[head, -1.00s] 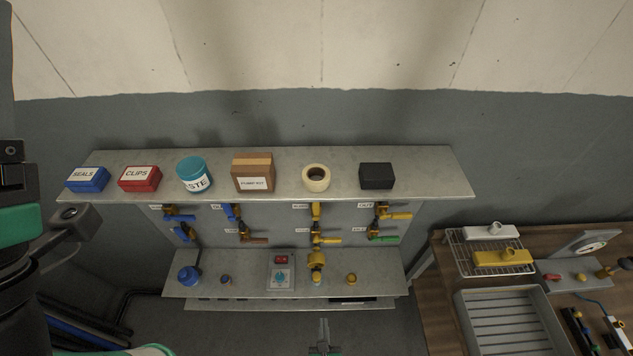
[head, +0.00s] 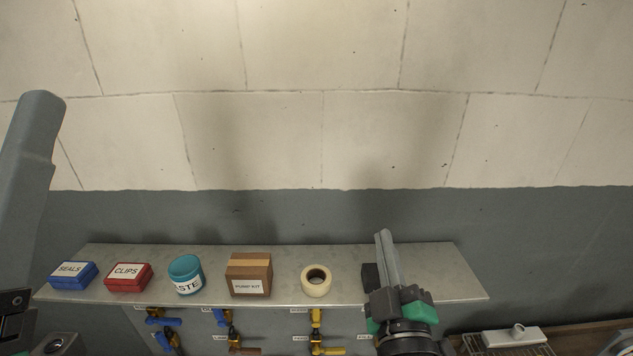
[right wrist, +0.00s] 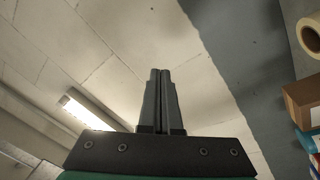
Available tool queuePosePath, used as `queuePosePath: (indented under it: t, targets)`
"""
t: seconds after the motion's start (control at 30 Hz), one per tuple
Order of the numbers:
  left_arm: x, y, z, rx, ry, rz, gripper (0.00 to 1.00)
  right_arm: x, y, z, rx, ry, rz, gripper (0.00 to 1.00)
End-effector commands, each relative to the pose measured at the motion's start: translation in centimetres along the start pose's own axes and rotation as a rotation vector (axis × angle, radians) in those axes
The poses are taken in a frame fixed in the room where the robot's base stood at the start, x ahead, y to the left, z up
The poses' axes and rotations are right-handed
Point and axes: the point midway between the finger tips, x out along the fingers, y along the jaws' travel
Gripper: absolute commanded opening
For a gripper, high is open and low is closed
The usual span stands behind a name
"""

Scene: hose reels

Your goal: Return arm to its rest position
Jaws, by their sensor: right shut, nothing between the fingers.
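My right gripper (head: 386,243) is raised in front of the right part of the shelf in the head view, fingers pointing up. Its two fingers are together with nothing between them, as the right wrist view (right wrist: 161,75) also shows. It partly hides a black box (head: 369,276). My left arm runs along the left edge of the head view; its gripper does not show.
The metal shelf (head: 420,265) holds a blue box (head: 73,276), a red box (head: 128,277), a teal tub (head: 187,274), a cardboard box (head: 249,273) and a tape roll (head: 316,281). Valves hang below. A wire rack (head: 478,346) stands at lower right. The wall above is clear.

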Motion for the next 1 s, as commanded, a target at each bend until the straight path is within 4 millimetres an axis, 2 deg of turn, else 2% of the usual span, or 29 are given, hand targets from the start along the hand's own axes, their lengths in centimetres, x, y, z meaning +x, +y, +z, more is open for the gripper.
queuePosePath:
  t: [0.03, 0.1, 0.2, 0.3, 0.4, 0.5, 0.77, 0.87, 1.0]
  targets:
    - [-0.2, 0.0, 0.2, 0.000, 0.000, 0.000, 0.69, -0.6, 4.4, -1.8, 0.134, 0.063, 0.067, 0.00]
    - [-0.4, 0.0, 0.3, 0.000, 0.000, 0.000, 0.69, -2.1, 9.9, -4.5, 0.321, 0.167, 0.133, 0.00]
    - [-0.6, 0.0, 0.5, 0.000, 0.000, 0.000, 0.69, -5.5, 16.6, -7.8, 0.546, 0.336, 0.191, 0.00]
    - [-0.7, 0.0, 0.6, 0.000, 0.000, 0.000, 0.69, -9.1, 21.0, -10.3, 0.700, 0.486, 0.207, 0.00]
    - [-0.7, 0.0, 0.7, 0.000, 0.000, 0.000, 0.69, -11.6, 23.3, -11.9, 0.784, 0.583, 0.201, 0.00]
    - [-0.7, 0.0, 0.7, 0.000, 0.000, 0.000, 0.69, -12.6, 24.1, -12.5, 0.817, 0.623, 0.194, 0.00]
    - [-1.2, 0.0, 1.1, 0.000, 0.000, 0.000, 0.69, -12.8, 23.6, -12.1, 0.820, 0.624, 0.192, 0.00]
    - [-2.7, 0.0, 2.5, 0.000, 0.000, 0.000, 0.69, -13.1, 22.1, -10.7, 0.819, 0.623, 0.193, 0.00]
    - [-6.8, 0.0, 6.3, 0.000, 0.000, 0.000, 0.69, -14.2, 18.1, -6.9, 0.819, 0.622, 0.193, 0.00]
